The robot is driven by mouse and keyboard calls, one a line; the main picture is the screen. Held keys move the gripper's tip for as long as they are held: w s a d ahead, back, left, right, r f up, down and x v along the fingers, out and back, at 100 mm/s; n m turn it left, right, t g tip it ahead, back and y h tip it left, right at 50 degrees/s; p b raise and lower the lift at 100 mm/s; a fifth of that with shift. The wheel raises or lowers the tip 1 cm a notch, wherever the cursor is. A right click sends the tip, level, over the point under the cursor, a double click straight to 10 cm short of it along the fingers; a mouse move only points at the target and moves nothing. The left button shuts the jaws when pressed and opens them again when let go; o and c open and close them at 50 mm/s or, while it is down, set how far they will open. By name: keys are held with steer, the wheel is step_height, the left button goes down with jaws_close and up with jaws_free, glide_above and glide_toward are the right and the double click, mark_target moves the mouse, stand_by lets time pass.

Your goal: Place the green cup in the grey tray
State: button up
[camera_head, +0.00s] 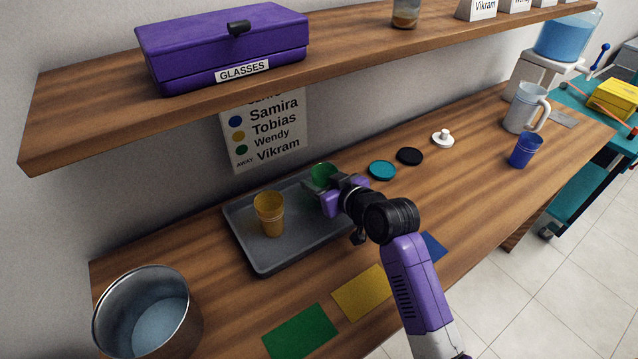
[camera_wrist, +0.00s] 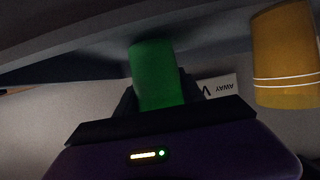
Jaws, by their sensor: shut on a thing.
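The green cup (camera_head: 322,173) is at the right part of the grey tray (camera_head: 281,257), held by my gripper (camera_head: 328,187). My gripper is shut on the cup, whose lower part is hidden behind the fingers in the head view. In the wrist view the green cup (camera_wrist: 155,72) sits between my fingers, close to the tray (camera_wrist: 60,62). Whether its base touches the tray cannot be told. A yellow cup (camera_head: 270,215) stands upright in the tray, left of the green cup.
A metal pot (camera_head: 180,315) stands at the front left. Green (camera_head: 299,331) and yellow (camera_head: 362,291) mats lie in front of the tray. Coloured lids (camera_head: 382,170), a blue cup (camera_head: 525,150) and a jug (camera_head: 523,108) are to the right. A shelf (camera_head: 110,115) overhangs the back.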

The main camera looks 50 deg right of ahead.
steer(key=shift+f, duration=0.3)
steer(key=shift+f, duration=0.1)
steer(key=o, duration=1.5)
steer(key=shift+c, duration=0.2)
